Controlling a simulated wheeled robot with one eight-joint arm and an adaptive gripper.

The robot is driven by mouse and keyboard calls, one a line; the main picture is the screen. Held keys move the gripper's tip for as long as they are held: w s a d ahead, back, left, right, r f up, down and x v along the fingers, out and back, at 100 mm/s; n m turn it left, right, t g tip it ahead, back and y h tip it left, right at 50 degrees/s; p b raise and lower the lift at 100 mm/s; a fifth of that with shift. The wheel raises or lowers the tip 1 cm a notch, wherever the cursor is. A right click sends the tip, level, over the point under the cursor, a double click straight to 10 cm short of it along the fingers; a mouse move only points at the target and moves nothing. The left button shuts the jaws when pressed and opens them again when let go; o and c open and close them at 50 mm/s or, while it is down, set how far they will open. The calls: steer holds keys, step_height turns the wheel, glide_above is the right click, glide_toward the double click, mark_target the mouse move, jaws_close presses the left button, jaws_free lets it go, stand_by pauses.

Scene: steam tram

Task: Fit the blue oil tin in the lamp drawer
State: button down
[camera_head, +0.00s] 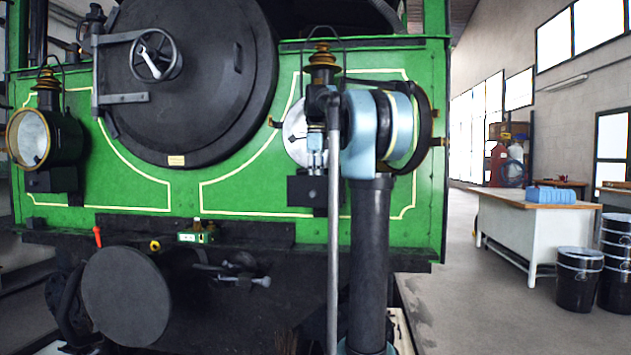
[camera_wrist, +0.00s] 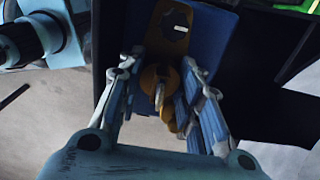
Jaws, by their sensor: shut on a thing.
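In the wrist view, my gripper (camera_wrist: 160,80) has its two fingers closed in on a brass-coloured top part of the blue oil tin (camera_wrist: 212,45). The tin's dark blue body shows beyond and between the fingers, with a brass plate and a light knob at its far end. Dark, straight-edged walls, perhaps the lamp drawer (camera_wrist: 107,22), lie close around the tin; I cannot tell how deep it sits. In the head view, my gripper (camera_head: 315,158) appears small and pale blue, above a black box (camera_head: 306,190) under the right lamp. I cannot make out the tin there.
The green tram front (camera_head: 240,190) stands close ahead, with a left lamp (camera_head: 30,138) and a round buffer (camera_head: 127,297). A workbench (camera_head: 530,225) with a blue case (camera_head: 551,195) and black drums (camera_head: 578,280) stand at right. The floor between is clear.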

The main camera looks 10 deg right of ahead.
stand_by(0.4)
steer(key=c, duration=1.1)
jaws_free()
steer(key=shift+o, duration=0.2)
step_height(320, 180, up, 12)
steer(key=shift+f, duration=0.1)
